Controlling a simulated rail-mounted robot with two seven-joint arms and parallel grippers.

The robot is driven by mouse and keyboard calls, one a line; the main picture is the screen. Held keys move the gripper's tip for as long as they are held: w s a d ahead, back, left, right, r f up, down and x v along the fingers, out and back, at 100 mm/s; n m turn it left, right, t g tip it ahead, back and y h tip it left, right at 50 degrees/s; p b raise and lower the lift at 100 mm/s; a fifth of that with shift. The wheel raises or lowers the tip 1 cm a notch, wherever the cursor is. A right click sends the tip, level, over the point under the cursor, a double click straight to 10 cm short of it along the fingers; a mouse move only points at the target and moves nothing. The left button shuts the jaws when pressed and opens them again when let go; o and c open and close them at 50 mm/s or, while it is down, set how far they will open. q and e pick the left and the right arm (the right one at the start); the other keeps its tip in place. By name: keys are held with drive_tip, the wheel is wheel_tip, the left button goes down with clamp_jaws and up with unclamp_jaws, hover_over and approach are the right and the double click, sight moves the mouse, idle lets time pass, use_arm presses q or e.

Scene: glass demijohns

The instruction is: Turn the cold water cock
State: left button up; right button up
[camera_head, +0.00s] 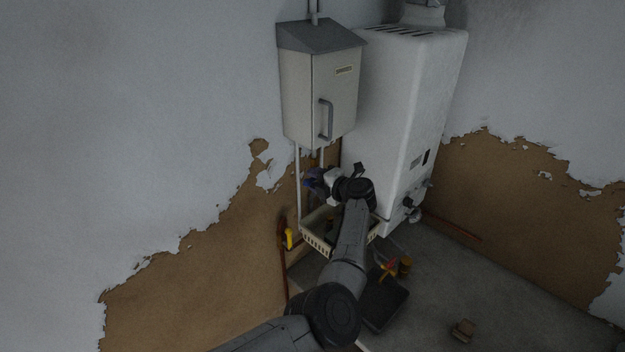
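A small blue part (311,184), likely the cold water cock's handle, shows low on the wall under the grey metal box. My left arm reaches up from the bottom of the picture. Its gripper (322,182) is right at the blue part and covers some of it. The fingertips are small and dark here, so I cannot tell whether they are open or shut, or whether they touch it. My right gripper is not in view.
The white boiler (405,110) stands right of the box (322,85). A yellow handle (289,238) is on a pipe at lower left. A cream basket (317,243) sits below my gripper.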

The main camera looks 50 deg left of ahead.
use_arm(q)
drive_tip(key=d+r+b, duration=0.2)
drive_tip(key=d+b, duration=0.1)
drive_tip(key=d, duration=0.9)
drive_tip(key=shift+r+b, duration=0.25)
drive_tip(key=shift+b, duration=0.1)
drive_tip(key=shift+d, duration=0.1)
